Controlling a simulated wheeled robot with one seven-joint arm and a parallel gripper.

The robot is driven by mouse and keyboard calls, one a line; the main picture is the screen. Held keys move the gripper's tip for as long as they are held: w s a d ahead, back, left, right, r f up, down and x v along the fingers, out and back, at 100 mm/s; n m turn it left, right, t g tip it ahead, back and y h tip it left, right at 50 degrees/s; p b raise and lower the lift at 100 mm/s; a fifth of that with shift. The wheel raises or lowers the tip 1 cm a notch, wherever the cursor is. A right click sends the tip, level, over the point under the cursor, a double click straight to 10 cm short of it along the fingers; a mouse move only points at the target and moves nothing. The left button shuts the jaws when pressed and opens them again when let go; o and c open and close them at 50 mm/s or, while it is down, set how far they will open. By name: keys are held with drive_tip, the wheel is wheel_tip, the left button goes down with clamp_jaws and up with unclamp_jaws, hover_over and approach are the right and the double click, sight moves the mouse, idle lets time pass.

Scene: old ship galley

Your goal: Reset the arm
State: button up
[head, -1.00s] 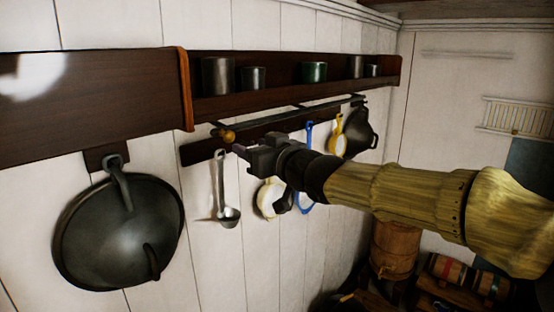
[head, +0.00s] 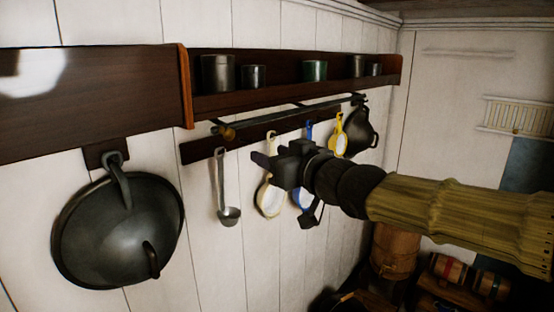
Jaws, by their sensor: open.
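My gripper (head: 264,163) is open and empty in the middle of the head view, at the end of my arm, which reaches in from the right. Its fingers point left, toward the white plank wall. In the picture it overlaps the hanging utensils; how far it is from them I cannot tell. A ladle (head: 224,190) hangs just left of the fingertips. A cream-handled pan (head: 270,200) and a blue one (head: 301,198) hang partly hidden behind my gripper.
A large dark wok (head: 119,230) hangs at left. The wooden shelf (head: 290,98) holds several metal mugs. A yellow utensil (head: 341,135) and a dark pan (head: 361,130) hang farther right. A wooden barrel (head: 396,250) and small kegs (head: 449,270) stand at lower right.

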drive_tip(key=shift+s+d, duration=0.25)
drive_tip(key=shift+s, duration=0.1)
drive_tip(key=d+f+m+g+h+b, duration=0.1)
drive_tip(key=d+f+m+g+h, duration=0.2)
drive_tip(key=f, duration=1.2)
drive_tip(key=d+f+g+h+b, duration=0.2)
drive_tip(key=d+f+h, duration=0.15)
drive_tip(key=f, duration=1.25)
drive_tip(key=s+d+f+m+g+h+b, duration=0.1)
drive_tip(key=s+d+f+m+g+h, duration=0.1)
drive_tip(key=s+d+f, duration=0.4)
drive_tip(key=s+d+f+m+g+h+b, duration=0.1)
drive_tip(key=s+d+f+m+g+h, duration=0.2)
drive_tip(key=s+d+f, duration=0.3)
drive_tip(key=s+f, duration=0.1)
drive_tip(key=s, duration=0.4)
drive_tip(key=shift+g+b, duration=0.3)
